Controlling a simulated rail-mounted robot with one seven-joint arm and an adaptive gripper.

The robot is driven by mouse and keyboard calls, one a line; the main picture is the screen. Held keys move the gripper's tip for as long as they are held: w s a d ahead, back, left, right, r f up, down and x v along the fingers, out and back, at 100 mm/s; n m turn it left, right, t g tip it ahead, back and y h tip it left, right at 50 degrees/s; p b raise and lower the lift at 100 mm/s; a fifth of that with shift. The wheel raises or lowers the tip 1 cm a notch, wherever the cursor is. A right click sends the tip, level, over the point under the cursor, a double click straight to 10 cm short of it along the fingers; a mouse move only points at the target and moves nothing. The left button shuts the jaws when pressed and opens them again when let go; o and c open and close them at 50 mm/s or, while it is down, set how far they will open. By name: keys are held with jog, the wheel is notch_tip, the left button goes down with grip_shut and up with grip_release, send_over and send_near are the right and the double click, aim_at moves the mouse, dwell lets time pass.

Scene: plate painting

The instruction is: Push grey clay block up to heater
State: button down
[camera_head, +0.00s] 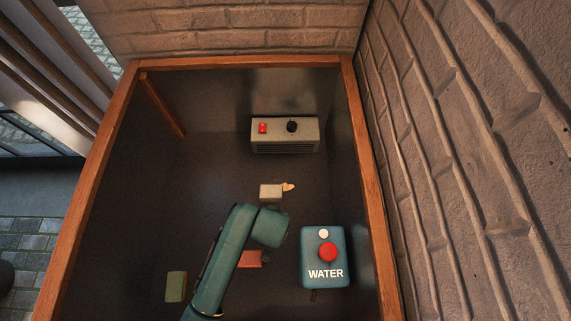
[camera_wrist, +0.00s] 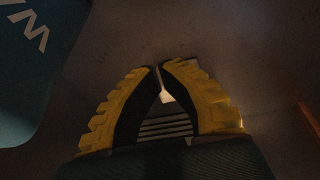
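The grey clay block (camera_head: 271,193) sits on the dark table in the head view, apart from the heater (camera_head: 285,135) and in front of it. The heater is a grey box with a red switch, a black knob and a slotted front. A small pale piece (camera_head: 288,187) shows at the block's right; I cannot tell what it is. In the wrist view my gripper (camera_wrist: 161,68) has yellow fingers with black pads, tips together, nothing seen held. Pale slats, likely the heater's (camera_wrist: 165,128), show between the fingers. In the head view my arm hides most of the gripper.
A blue WATER box (camera_head: 325,257) with a red button stands at the right and shows in the wrist view (camera_wrist: 32,60). A red block (camera_head: 250,259) is partly behind my arm. A greenish block (camera_head: 176,286) lies at the left. Wooden edging (camera_head: 361,160) frames the table.

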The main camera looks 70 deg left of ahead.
aim_at(271, 193)
jog(key=b+x, duration=0.1)
jog(key=x, duration=0.2)
jog(key=b+x, duration=0.2)
jog(key=x, duration=0.2)
jog(key=b+x, duration=0.1)
jog(key=x, duration=0.3)
jog(key=shift+s+d+f+b, duration=0.1)
jog(key=shift+s+f+b, duration=0.1)
jog(key=shift+s+b, duration=0.15)
jog(key=a, duration=0.2)
jog(key=w+a+b, duration=0.1)
jog(key=shift+w+a+r, duration=0.15)
jog(key=shift+a+r, duration=0.2)
jog(key=shift+r, duration=0.05)
jog(key=shift+a, duration=0.1)
